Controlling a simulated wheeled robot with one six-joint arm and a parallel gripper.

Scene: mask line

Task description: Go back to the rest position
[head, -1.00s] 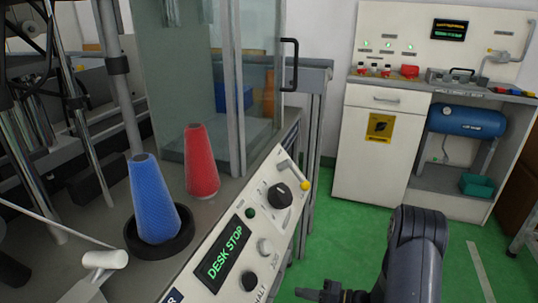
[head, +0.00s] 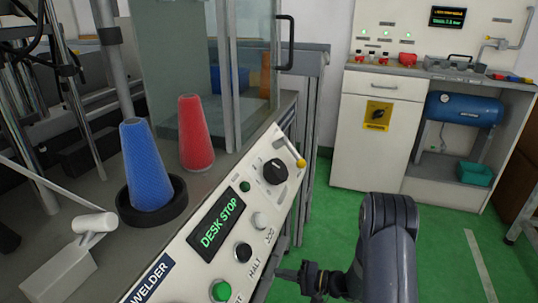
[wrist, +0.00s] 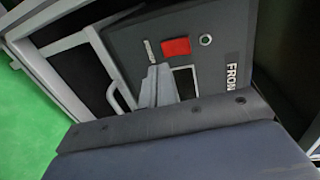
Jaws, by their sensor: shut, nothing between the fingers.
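My gripper (wrist: 158,80) shows in the wrist view as two pale grey fingers, shut with nothing between them. My dark grey arm (head: 388,240) rises at the lower right of the head view, over the green floor and to the right of the machine's control panel. A dark part of my arm reaches left from it at the bottom edge. The fingers are not clear in the head view. Nothing appears to be held.
A white cabinet (head: 375,150) and a blue tank (head: 460,108) stand at the back. Green floor (head: 335,225) is open between.

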